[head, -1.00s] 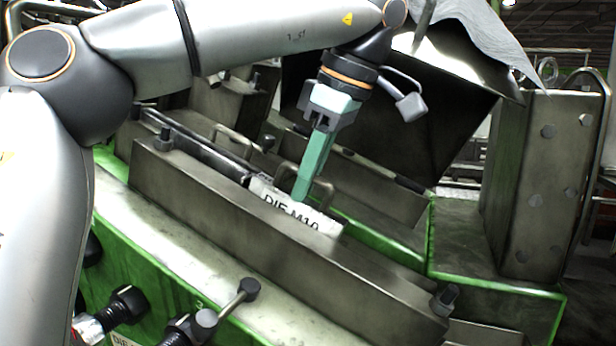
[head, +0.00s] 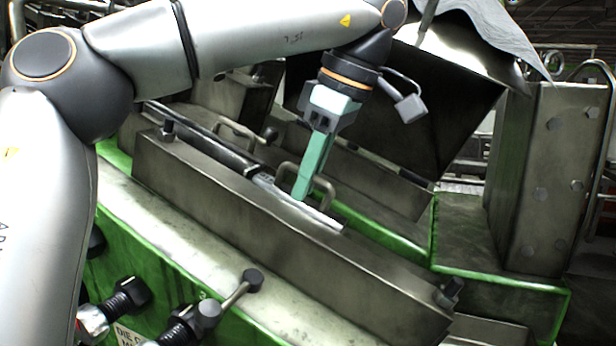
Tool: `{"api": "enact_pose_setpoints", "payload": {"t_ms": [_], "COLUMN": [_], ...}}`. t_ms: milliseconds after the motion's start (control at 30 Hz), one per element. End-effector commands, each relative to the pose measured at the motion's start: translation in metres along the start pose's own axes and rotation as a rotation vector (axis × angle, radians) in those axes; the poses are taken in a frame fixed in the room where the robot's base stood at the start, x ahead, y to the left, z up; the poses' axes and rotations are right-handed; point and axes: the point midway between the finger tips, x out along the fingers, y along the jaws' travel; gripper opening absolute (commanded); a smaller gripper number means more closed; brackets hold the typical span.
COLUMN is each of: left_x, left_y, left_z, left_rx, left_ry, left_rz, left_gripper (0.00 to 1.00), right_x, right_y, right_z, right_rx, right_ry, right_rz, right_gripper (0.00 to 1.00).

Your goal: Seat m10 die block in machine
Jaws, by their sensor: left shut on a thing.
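The M10 die block (head: 318,217) sits low behind the long front steel bar (head: 250,215) of the machine. Only a thin strip of its top edge shows, and its label is hidden behind the bar. My left gripper (head: 303,193) reaches down from above, its green fingers at the top of the block. It is shut on the block, seemingly at the handle (head: 324,190), though the exact contact is hard to see. My right gripper is not in view.
A dark angled steel plate (head: 400,120) stands behind the gripper. A tall bolted steel block (head: 548,180) is at the right. Clamp handles (head: 238,288) stick out from the green machine front. A bent handle (head: 240,132) stands behind the bar.

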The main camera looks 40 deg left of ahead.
Motion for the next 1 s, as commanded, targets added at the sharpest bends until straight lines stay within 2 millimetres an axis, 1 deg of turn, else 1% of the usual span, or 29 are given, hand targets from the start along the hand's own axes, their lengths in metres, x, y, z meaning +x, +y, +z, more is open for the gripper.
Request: {"api": "enact_pose_setpoints", "payload": {"t_ms": [67, 400, 700, 733, 1000], "left_x": [-0.0015, 0.0054, 0.007, 0.0071, 0.0077], "left_y": [-0.0002, -0.0005, -0.0003, -0.0003, -0.0002], "left_z": [-0.0012, -0.0011, -0.0007, -0.0007, -0.0003], "left_rx": [-0.003, -0.002, -0.002, -0.002, -0.001], "left_ry": [0.0, -0.001, -0.001, -0.001, -0.001], "left_rz": [0.004, 0.004, 0.002, 0.002, 0.001], "left_gripper": [0.0, 0.0, 0.0, 0.18, 0.48], "right_x": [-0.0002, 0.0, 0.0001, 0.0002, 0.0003], "right_y": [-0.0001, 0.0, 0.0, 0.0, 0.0], "right_z": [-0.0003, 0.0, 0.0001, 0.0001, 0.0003], "right_rx": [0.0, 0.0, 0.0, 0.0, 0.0], "right_ry": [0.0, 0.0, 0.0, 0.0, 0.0], "right_rz": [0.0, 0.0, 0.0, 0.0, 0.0], "right_gripper": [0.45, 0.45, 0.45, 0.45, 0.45]}}
